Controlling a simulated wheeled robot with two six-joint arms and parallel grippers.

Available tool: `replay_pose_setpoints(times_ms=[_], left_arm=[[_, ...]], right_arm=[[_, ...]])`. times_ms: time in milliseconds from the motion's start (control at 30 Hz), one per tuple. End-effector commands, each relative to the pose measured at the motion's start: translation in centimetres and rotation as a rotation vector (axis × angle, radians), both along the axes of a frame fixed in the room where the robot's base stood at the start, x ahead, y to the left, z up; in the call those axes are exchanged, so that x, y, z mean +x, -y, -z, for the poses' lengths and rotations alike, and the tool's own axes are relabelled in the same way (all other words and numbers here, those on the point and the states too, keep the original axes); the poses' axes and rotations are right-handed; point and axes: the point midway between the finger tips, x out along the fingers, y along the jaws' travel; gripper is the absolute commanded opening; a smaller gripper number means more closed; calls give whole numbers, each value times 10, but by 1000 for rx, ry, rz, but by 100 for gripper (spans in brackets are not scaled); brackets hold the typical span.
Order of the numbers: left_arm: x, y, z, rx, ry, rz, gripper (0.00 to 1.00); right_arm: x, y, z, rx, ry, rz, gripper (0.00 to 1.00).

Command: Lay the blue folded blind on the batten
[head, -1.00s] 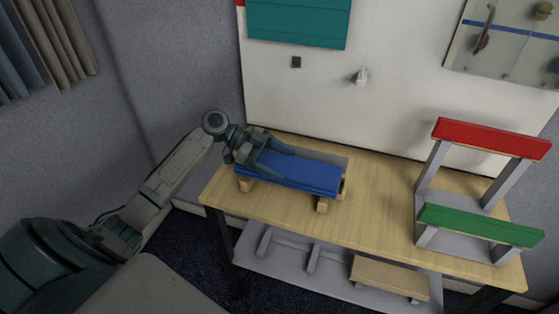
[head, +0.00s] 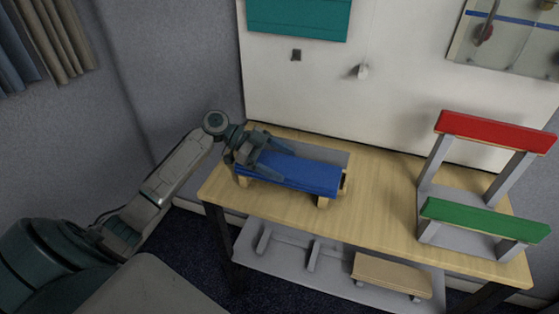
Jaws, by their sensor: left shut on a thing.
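The blue folded blind (head: 305,175) lies flat on wooden supports (head: 323,201) on the left part of the table. My left gripper (head: 264,157) is shut on it near its left end, and its fingers hide part of that end. A red bar (head: 495,131) and a lower green bar (head: 485,221) rest on grey posts on the right part of the table. I cannot tell which of these bars is the batten. My right gripper is not in view.
The wooden table (head: 378,205) is clear between the blind and the posts. A grey shelf (head: 285,262) below holds a wooden board (head: 392,275). A white wall panel (head: 400,100) with a teal panel (head: 298,18) stands behind.

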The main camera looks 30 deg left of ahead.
Motion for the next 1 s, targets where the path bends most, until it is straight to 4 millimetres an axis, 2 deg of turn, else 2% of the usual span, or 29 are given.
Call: replay_pose_setpoints(times_ms=[33,67,133,667,833,1000], left_arm=[[0,0,2,-1,0,0,53],[0,0,1,-1,1,0,85],[0,0,0,-1,0,0,99],[0,-2,1,1,1,-3,100],[-3,-16,-3,5,0,-4,100],[-10,-43,-14,6,-1,-3,100]], right_arm=[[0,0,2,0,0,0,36],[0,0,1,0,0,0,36],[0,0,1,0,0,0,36],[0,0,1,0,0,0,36],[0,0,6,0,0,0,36],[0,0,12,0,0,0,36]])
